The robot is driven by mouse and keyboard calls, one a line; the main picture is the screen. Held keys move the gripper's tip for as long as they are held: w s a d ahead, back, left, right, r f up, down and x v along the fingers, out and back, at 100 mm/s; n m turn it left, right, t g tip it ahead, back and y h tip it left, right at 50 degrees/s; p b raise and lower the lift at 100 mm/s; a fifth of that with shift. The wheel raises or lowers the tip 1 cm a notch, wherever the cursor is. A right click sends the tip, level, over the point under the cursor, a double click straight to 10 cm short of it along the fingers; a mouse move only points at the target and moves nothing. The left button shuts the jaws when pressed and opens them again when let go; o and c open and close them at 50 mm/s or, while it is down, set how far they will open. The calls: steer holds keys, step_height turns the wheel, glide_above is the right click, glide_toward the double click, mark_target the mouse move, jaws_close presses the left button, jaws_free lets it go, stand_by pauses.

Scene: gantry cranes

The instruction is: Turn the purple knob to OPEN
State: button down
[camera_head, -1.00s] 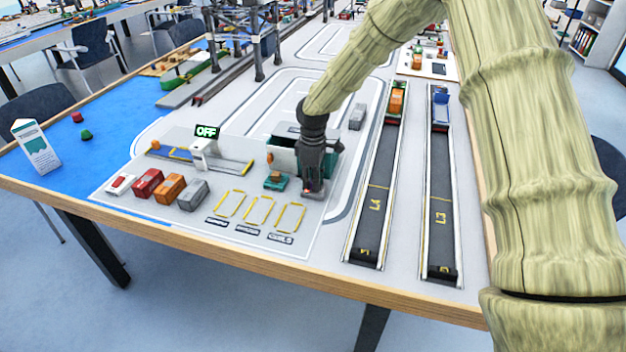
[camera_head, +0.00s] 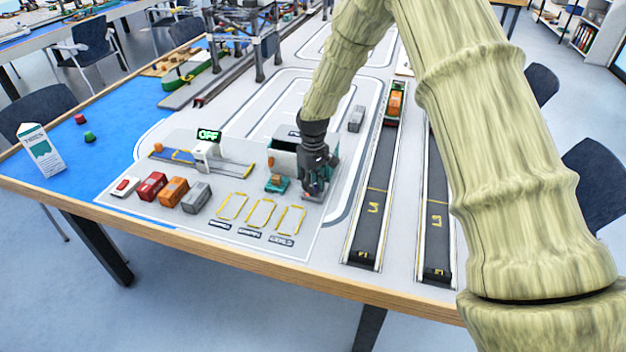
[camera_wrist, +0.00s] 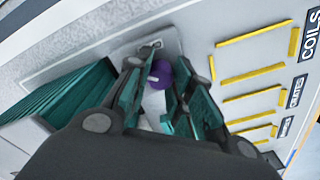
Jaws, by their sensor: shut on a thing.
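The purple knob (camera_wrist: 158,73) shows in the wrist view between the fingers of my gripper (camera_wrist: 166,79). A pale mark runs on its top, and a light plate (camera_wrist: 170,42) lies behind it. I cannot read the plate's marking or tell which way the knob points. My gripper is shut on the knob. In the head view my gripper (camera_head: 313,186) is low over the table beside the teal container (camera_head: 285,155), and it hides the knob there.
Yellow-outlined bays (camera_head: 262,214) lie to the left of my gripper. Two dark lanes (camera_head: 370,215) run to its right.

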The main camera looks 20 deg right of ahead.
steer(key=m+p, duration=0.1)
steer(key=m, duration=0.4)
steer(key=shift+r+p, duration=0.1)
steer(key=shift+p, duration=0.3)
steer(key=m+p, duration=0.1)
steer(key=m, duration=0.4)
steer(key=shift+m, duration=0.3)
steer(key=c, duration=1.2)
jaws_free()
steer(key=shift+c, duration=0.2)
step_height(320, 180, up, 12)
